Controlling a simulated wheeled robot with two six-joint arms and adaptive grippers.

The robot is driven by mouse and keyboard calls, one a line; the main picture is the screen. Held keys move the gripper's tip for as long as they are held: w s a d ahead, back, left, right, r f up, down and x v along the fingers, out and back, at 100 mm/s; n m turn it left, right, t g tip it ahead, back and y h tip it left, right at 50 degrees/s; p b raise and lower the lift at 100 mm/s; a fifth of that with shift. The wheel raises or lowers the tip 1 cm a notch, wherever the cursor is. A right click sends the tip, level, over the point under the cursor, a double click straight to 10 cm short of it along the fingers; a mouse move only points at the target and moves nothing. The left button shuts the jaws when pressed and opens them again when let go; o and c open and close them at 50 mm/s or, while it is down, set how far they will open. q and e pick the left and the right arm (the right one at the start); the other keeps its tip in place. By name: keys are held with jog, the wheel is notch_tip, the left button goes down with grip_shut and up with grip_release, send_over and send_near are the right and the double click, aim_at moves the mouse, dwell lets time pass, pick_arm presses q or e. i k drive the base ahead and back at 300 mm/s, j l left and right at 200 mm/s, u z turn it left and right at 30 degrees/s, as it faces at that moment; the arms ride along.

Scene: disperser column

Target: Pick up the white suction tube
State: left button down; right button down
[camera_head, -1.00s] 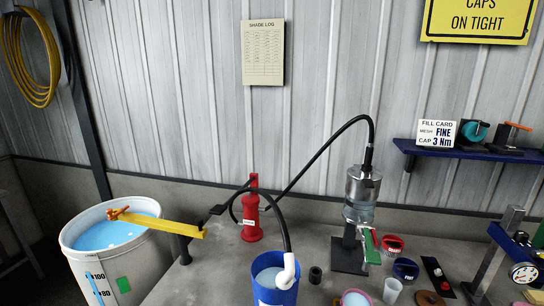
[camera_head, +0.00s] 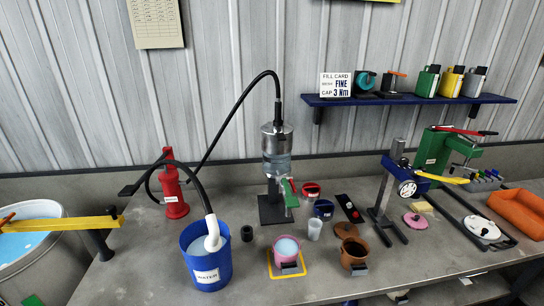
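Neither of my grippers shows in the head view.
A metal and glass column (camera_head: 277,150) on a black stand is right of the bucket. A black ring (camera_head: 247,233), a pink pot (camera_head: 287,248) and a brown pot (camera_head: 354,252) are nearby. The grey bench (camera_head: 255,288) is clear in front.

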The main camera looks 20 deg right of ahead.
aim_at(213, 243)
jog(key=u, duration=1.2)
jog(key=k+l+z, duration=0.15)
jog(key=z, duration=3)
jog(key=k+j+z, duration=0.15)
jog(key=k+j, duration=0.75)
jog(key=j, duration=0.15)
